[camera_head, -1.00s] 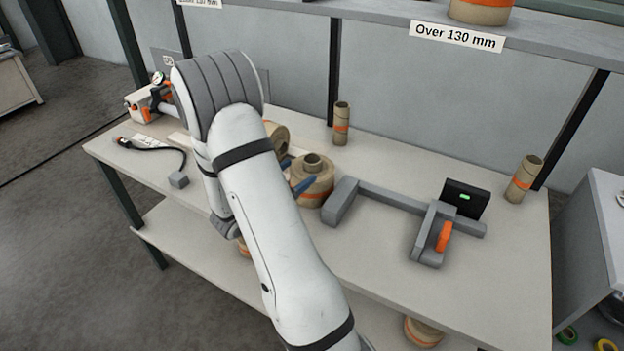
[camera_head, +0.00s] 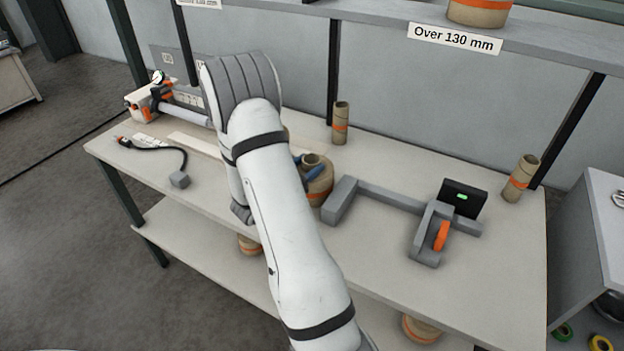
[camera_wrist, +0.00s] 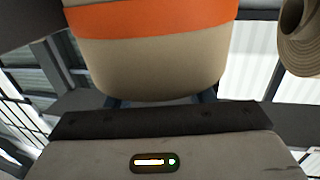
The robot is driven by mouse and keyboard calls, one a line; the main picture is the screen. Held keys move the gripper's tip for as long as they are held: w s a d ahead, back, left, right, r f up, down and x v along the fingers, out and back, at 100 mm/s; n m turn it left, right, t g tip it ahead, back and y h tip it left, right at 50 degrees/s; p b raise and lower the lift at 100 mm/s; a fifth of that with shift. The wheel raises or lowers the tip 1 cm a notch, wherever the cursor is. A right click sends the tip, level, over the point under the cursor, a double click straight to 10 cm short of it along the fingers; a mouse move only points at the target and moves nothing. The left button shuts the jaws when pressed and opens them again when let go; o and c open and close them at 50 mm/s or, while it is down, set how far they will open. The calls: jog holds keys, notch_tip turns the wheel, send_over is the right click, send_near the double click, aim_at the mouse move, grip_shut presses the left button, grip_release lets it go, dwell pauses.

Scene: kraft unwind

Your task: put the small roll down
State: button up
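A kraft-brown roll with an orange band, the small roll (camera_wrist: 150,60), fills the upper middle of the wrist view, right in front of my gripper (camera_wrist: 160,98). Dark blue fingers show at both sides of its lower end, so the gripper looks shut on it. The fingertips are hidden behind the roll. In the head view, my forearm covers most of the gripper. Blue finger parts show beside a brown roll with a core (camera_head: 320,185) near the middle of the bench. I cannot tell whether this roll touches the bench or the fingers.
The bench (camera_head: 390,285) holds a grey fixture (camera_head: 385,195) with an orange part and display, right of the gripper. Narrow banded tubes stand at the back (camera_head: 341,122) and right (camera_head: 522,178). A labelled shelf (camera_head: 380,12) runs above. The bench front right is clear.

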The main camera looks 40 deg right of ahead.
grip_shut()
dwell(0.3)
jog(key=shift+r, duration=0.2)
